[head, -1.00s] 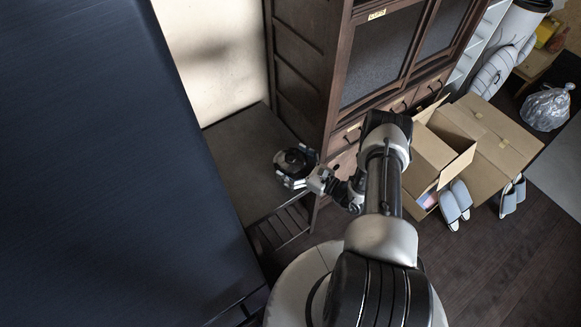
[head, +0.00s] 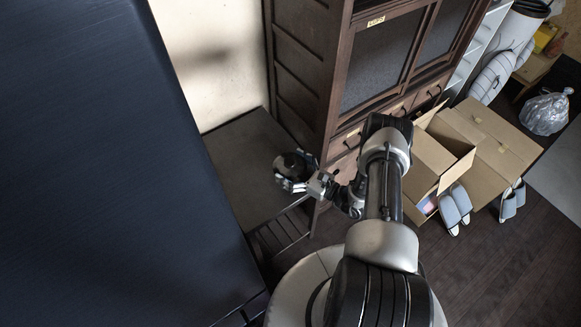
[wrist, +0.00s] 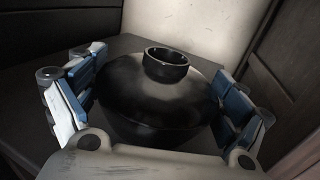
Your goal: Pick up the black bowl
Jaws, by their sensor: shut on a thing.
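The black bowl (wrist: 155,95) is dark and round, with a ring-shaped foot or knob on top. In the wrist view it fills the middle, between the two blue-padded fingers of my gripper (wrist: 158,100). In the head view the black bowl (head: 293,163) shows as a small dark round shape at the end of my arm, with my gripper (head: 292,172) around it. My gripper is shut on the bowl from both sides. The bowl's underside is hidden, and I cannot tell how far it is from the grey-brown surface below.
The low grey-brown surface (head: 238,160) lies in a corner between a pale wall (head: 215,55) and a dark wooden cabinet (head: 305,60). A large dark panel (head: 95,170) fills the left. Open cardboard boxes (head: 490,145) and slippers (head: 455,207) are on the right.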

